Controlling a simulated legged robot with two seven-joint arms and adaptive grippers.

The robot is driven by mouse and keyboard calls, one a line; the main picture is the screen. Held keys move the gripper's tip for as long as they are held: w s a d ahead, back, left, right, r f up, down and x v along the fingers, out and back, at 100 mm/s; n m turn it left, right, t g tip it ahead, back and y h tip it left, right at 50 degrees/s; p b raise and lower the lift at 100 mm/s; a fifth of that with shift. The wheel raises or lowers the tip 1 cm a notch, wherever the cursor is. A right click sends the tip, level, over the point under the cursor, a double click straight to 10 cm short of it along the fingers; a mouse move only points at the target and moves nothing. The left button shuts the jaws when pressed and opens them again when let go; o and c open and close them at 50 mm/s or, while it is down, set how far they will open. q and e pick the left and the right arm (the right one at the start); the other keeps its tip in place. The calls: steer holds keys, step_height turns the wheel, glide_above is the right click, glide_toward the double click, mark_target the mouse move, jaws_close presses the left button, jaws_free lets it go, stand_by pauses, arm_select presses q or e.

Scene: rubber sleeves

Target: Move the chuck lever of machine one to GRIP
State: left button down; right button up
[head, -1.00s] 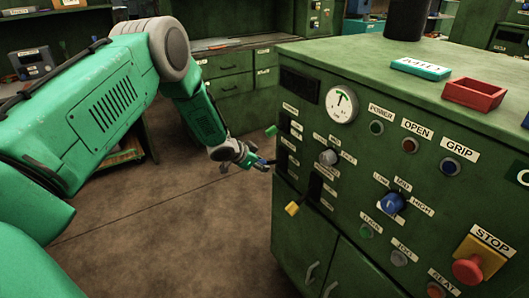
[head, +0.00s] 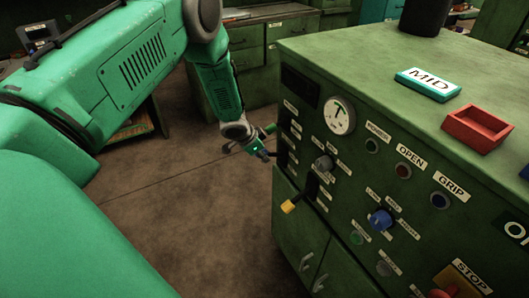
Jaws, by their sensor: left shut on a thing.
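Machine one appears to be the green cabinet (head: 400,110) on the right with the control panel. Several levers stick out of slots along the panel's left edge: one with a green knob (head: 270,129) and, lower, one with a yellow knob (head: 290,206). My left gripper (head: 261,152) is at this edge, just below the green knob and above the yellow one. It is shut on a small dark blue lever handle, mostly hidden by the fingers. The slot labels are too small to read, so I cannot tell the lever's marked position. My right gripper is not in view.
The panel also bears a round gauge (head: 339,115), a grey knob (head: 324,163), a blue knob (head: 381,219), and OPEN and GRIP buttons (head: 440,200). A red tray (head: 477,130) and a MID sign (head: 428,85) are on top.

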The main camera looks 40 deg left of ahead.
arm_select(q)
steer(key=shift+a, duration=0.25)
steer(key=c, duration=1.4)
jaws_free()
steer(key=shift+o, duration=1.2)
steer(key=shift+r, duration=0.1)
steer(key=shift+s+r, duration=0.1)
steer(key=v, duration=1.1)
steer(key=shift+s+r, duration=0.15)
steer(key=shift+s, duration=0.1)
